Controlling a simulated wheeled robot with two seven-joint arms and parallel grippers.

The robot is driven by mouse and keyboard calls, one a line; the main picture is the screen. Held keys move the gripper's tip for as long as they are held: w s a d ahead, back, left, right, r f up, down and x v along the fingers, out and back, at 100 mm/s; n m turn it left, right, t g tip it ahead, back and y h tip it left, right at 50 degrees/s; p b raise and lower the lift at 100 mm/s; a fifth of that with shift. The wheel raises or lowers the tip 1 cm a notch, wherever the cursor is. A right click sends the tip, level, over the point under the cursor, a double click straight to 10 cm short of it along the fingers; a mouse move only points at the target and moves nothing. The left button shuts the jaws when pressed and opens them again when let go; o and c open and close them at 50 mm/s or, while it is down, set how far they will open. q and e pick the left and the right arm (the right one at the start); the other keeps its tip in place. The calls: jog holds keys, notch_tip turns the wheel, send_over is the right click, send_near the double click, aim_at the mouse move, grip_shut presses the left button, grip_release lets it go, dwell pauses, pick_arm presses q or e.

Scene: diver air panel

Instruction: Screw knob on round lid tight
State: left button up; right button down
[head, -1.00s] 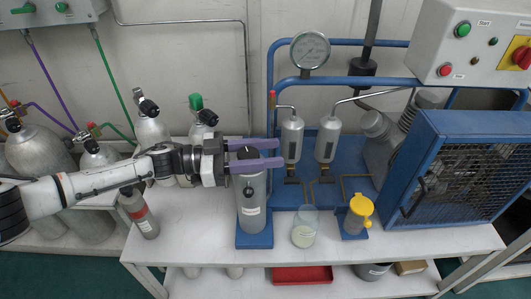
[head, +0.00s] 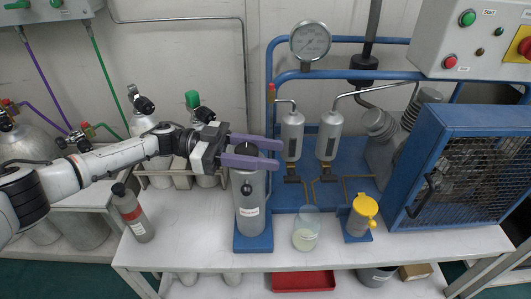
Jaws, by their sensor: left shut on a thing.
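A grey upright cylinder (head: 249,192) with a white label stands in a blue base at the middle of the bench. Its dark round lid (head: 240,150) is on top, partly hidden by my fingers. The small black knob (head: 247,146) shows at the lid's middle, between my fingers. My left gripper (head: 279,155) comes in from the left with two long purple fingers, one behind the knob and one in front. It is shut on the knob, and its fingertips reach past the cylinder to the right. How far the knob is screwed down cannot be seen. My right gripper is not in view.
A glass jar (head: 306,230) and a yellow-capped container (head: 360,217) stand right of the cylinder. A red-banded bottle (head: 133,214) stands left. Grey filters (head: 292,137), a gauge (head: 310,41) and blue rails stand behind. Clear bench (head: 190,225) lies at front left.

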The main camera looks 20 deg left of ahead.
pick_arm(q)
jog(key=o, duration=1.1)
jog(key=a, duration=0.6)
jog(key=a+b, duration=0.1)
jog(key=a, duration=0.3)
jog(key=shift+s+a, duration=0.1)
jog(key=shift+s, duration=0.3)
